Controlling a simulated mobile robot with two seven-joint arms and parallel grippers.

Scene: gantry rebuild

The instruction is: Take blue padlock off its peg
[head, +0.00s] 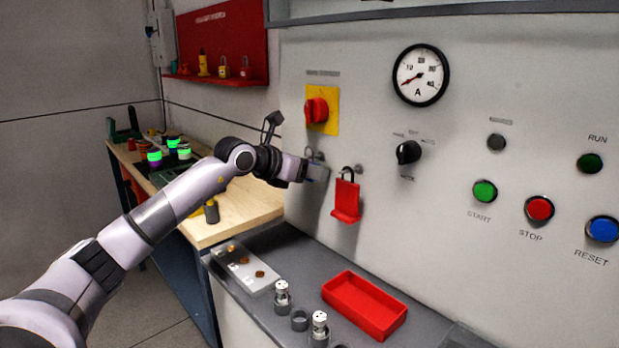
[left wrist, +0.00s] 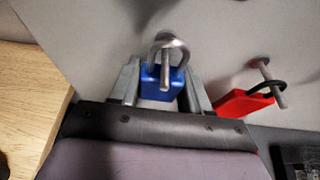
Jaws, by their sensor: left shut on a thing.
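The blue padlock (left wrist: 152,91) shows in the left wrist view, its metal shackle looped around a peg (left wrist: 167,68) on the grey panel. My left gripper (head: 317,171) is at the panel in the head view, its fingers on either side of the padlock body and shut on it. In the head view the gripper hides most of the padlock. My right gripper is in neither view.
A red lockout piece (head: 346,199) with a black shackle hangs on a neighbouring peg to the right. A red rotary switch (head: 316,111) is above. Below, a grey ledge bears a red tray (head: 365,304) and small parts. A wooden bench (head: 245,210) stands left.

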